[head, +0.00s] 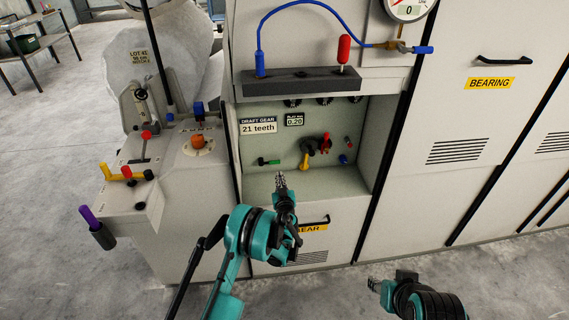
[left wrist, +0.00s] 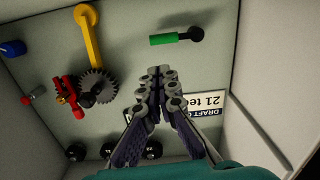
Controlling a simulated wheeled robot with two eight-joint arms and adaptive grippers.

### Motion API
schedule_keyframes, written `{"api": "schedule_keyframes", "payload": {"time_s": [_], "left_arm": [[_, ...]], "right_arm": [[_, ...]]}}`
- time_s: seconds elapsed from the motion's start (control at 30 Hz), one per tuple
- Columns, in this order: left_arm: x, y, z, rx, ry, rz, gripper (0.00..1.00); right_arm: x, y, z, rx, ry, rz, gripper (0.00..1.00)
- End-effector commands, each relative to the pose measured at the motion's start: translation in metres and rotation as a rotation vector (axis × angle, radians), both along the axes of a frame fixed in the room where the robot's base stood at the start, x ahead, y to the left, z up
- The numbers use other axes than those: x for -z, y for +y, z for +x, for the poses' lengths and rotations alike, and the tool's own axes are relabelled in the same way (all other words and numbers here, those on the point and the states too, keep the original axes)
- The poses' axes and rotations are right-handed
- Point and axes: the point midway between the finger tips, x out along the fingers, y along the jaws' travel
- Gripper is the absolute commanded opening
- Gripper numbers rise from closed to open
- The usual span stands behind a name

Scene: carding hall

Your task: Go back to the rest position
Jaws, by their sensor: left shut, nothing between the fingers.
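My left gripper (head: 281,181) is shut and empty in the head view, in front of the open recess of the machine. In the left wrist view its fingers (left wrist: 155,75) lie together, pointing at the recess back wall. A green-handled lever (left wrist: 172,39), a yellow lever (left wrist: 90,38), a dark gear (left wrist: 97,86) and a red part (left wrist: 68,92) are on that wall, apart from the fingers. My right gripper (head: 373,284) is low at the right of the head view, small and seen side-on; its opening is unclear.
A "21 teeth" label (head: 258,128) is on the recess wall. A console (head: 188,160) with coloured levers and an orange knob (head: 198,142) stands left. A cabinet marked BEARING (head: 489,83) is right. Bare floor (head: 500,285) lies in front.

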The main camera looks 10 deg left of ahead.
Motion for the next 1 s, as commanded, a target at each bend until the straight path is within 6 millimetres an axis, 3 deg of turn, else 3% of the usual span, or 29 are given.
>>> {"api": "schedule_keyframes", "payload": {"time_s": [0.17, 0.27, 0.43, 0.57, 0.7, 0.8, 1.0], "left_arm": [[-0.006, -0.001, 0.001, 0.006, -0.004, 0.002, 0.0], [-0.034, -0.005, 0.003, 0.037, -0.026, 0.005, 0.0], [-0.126, -0.023, -0.001, 0.163, -0.076, 0.016, 0.0], [-0.192, -0.041, -0.02, 0.285, -0.08, 0.022, 0.0], [-0.244, -0.057, -0.054, 0.404, -0.039, 0.026, 0.0], [-0.268, -0.065, -0.086, 0.479, 0.019, 0.026, 0.0], [-0.286, -0.069, -0.168, 0.576, 0.191, 0.02, 0.0]], "right_arm": [[0.0, 0.0, 0.0, 0.0, 0.0, 0.0, 0.4], [0.0, 0.0, 0.0, 0.0, 0.0, 0.0, 0.4], [0.0, 0.0, 0.0, 0.0, 0.0, 0.0, 0.4], [0.0, 0.0, 0.0, 0.0, 0.0, 0.0, 0.4], [0.0, 0.0, 0.0, 0.0, 0.0, 0.0, 0.4], [0.0, 0.0, 0.0, 0.0, 0.0, 0.0, 0.4], [0.0, 0.0, 0.0, 0.0, 0.0, 0.0, 0.4]]}}
